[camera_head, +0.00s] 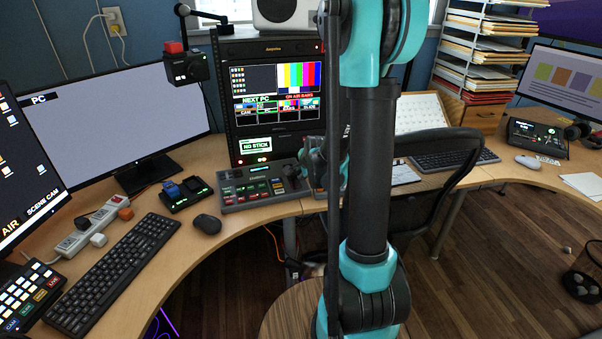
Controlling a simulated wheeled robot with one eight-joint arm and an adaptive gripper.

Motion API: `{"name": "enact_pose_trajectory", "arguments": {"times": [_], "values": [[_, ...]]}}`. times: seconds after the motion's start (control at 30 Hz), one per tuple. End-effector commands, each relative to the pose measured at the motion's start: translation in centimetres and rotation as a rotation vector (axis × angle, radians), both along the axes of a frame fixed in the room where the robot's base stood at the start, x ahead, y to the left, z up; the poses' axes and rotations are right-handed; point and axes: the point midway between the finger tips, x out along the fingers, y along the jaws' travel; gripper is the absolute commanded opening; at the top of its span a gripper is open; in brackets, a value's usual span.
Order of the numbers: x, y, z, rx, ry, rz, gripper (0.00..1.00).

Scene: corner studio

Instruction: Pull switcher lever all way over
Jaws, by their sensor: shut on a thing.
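The switcher (262,192), a grey console with rows of lit red, green and white buttons, sits on the curved desk below the monitor rack. My gripper (301,172) is at the right end of the switcher, small in view and partly hidden behind my own arm. It is shut on the switcher lever, at the dark shape on the console's right side. The lever's exact tilt and the contact between the fingers and the lever are too small and covered to make out.
A black mouse (207,224), a small dock with a blue block (186,193) and a keyboard (116,272) lie left of the switcher. The monitor rack (272,100) stands behind it. A dark chair (440,190) is at the right, and a round wooden top (290,310) is in front.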

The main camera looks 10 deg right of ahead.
Motion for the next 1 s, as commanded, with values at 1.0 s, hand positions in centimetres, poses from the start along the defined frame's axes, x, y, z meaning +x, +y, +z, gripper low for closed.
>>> {"name": "enact_pose_trajectory", "arguments": {"times": [1.0], "values": [[-2.3,-0.2,2.5,0.0,0.002,-0.001,0.37]]}}
